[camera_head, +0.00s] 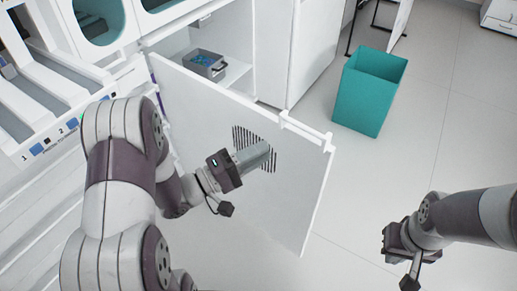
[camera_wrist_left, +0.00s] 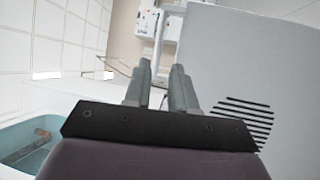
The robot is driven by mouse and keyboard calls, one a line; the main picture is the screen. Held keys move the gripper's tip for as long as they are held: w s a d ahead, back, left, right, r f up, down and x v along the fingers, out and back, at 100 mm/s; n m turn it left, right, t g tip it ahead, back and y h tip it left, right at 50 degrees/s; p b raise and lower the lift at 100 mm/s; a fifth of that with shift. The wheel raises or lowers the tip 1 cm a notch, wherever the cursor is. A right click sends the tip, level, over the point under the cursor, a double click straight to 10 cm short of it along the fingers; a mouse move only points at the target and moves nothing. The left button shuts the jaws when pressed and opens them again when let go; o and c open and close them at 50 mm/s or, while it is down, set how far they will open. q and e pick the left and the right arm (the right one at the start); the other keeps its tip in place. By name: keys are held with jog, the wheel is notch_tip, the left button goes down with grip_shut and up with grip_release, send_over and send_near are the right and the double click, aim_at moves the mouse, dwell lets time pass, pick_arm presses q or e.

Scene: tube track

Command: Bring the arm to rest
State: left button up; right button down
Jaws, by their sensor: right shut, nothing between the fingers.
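My left gripper (camera_head: 262,157) is in front of the open white cabinet door (camera_head: 215,105), beside its striped vent (camera_head: 240,138). In the left wrist view its two fingers (camera_wrist_left: 160,88) stand apart with nothing between them, so it is open and empty. The door and its vent (camera_wrist_left: 243,124) also show there on the right. I cannot tell whether the fingers touch the door. My right gripper (camera_head: 402,256) is at the lower right over bare floor, shut and empty; its fingertips are mostly hidden.
The cabinet holds a grey box (camera_head: 205,63) with blue pieces. A teal bin (camera_head: 368,95) stands on the floor right of the door. A machine with numbered slots (camera_head: 45,100) is at the upper left. The floor at the right is clear.

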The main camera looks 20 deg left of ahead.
pick_arm(q)
jog(key=w+a+f+m+g+y, duration=0.2)
jog(key=a+f+m+g+y, duration=0.15)
jog(key=a+f+y, duration=0.6)
jog(key=s+a+f+m+g+y, duration=0.2)
jog(key=s+f+m+g+y, duration=0.15)
jog(key=s+g+y, duration=0.45)
jog(key=s+d+r+m+g+h, duration=0.1)
jog(key=s+d+r+h, duration=0.2)
jog(key=s+d+r, duration=0.4)
notch_tip(320, 180, up, 32)
jog(key=w+p, duration=0.1)
jog(key=p, duration=3.2)
jog(key=shift+w+d+f, duration=0.2)
jog(key=shift+w+d, duration=0.15)
jog(key=shift+w, duration=0.05)
